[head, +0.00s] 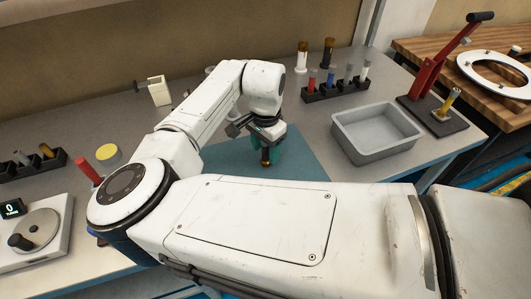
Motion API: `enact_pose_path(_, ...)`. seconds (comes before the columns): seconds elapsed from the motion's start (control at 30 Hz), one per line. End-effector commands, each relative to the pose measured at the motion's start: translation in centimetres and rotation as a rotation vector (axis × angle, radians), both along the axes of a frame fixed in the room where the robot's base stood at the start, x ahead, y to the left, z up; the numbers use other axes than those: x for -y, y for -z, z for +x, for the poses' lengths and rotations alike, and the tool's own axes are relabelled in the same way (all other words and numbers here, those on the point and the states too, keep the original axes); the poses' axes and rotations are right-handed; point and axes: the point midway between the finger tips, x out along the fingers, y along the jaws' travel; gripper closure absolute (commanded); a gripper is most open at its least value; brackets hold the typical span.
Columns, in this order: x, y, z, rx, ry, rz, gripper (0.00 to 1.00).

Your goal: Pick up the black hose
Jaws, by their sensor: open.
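I cannot pick out a black hose with certainty. My gripper (262,142) points down over the blue mat (310,164) in the middle of the bench, and its jaws are open. A small dark cylinder with a brass-coloured part (266,158) stands upright at the jaws. I cannot tell whether it touches them. A teal shape (279,147) shows right beside it, partly covered by the wrist. My arm hides much of the mat and the front of the bench.
An empty grey tray (376,133) is right of the mat. A black rack (336,89) holds several cylinders behind it. A red lever press (440,70) stands at the right. At left are a scale (38,232), another rack (32,165) and a yellow-topped round container (108,154).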

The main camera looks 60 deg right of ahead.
Motion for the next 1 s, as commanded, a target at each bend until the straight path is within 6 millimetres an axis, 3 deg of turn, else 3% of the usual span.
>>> enact_pose_path(0.17,0.01,0.03,0.00,0.000,0.000,0.000,0.43)
enact_pose_path(0.77,0.01,-0.02,0.00,0.000,0.000,0.000,1.00)
enact_pose_path(1.0,0.01,-0.05,0.01,0.001,0.000,0.000,1.00)
